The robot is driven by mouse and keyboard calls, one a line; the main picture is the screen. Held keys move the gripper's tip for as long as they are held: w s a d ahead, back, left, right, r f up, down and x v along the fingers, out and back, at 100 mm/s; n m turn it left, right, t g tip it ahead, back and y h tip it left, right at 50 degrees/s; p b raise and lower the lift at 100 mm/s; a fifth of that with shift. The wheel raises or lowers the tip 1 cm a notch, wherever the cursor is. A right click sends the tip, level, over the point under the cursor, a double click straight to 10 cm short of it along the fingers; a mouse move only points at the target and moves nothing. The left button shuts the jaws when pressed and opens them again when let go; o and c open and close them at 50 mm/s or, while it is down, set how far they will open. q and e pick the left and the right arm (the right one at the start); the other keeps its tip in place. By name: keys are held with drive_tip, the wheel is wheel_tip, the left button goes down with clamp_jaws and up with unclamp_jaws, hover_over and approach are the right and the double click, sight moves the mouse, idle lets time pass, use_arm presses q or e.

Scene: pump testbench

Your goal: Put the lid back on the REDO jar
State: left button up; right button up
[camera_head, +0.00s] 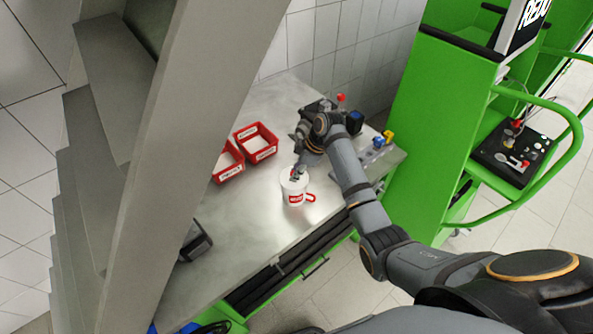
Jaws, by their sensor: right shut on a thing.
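The white REDO jar (295,195) with a red label and a red handle stands upright on the metal workbench, right of the red bins. My right gripper (298,171) reaches down from above to the top of the jar. It is shut on what looks like the white lid (288,177), at the jar's mouth. The gripper partly hides the lid, and I cannot tell whether the lid rests on the rim or is just above it. My left gripper is not in view.
Two red bins (264,153) stand left of the jar on the workbench (240,215). Blue and yellow fittings (378,143) lie at its right end. A grey pillar (160,150) blocks the left side. A green machine (420,90) stands at the right. The bench front is mostly clear.

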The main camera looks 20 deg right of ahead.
drive_tip(key=shift+p, duration=0.35)
idle(0.6)
drive_tip(key=o, duration=1)
drive_tip(key=shift+o, duration=0.4)
drive_tip(key=o, duration=0.4)
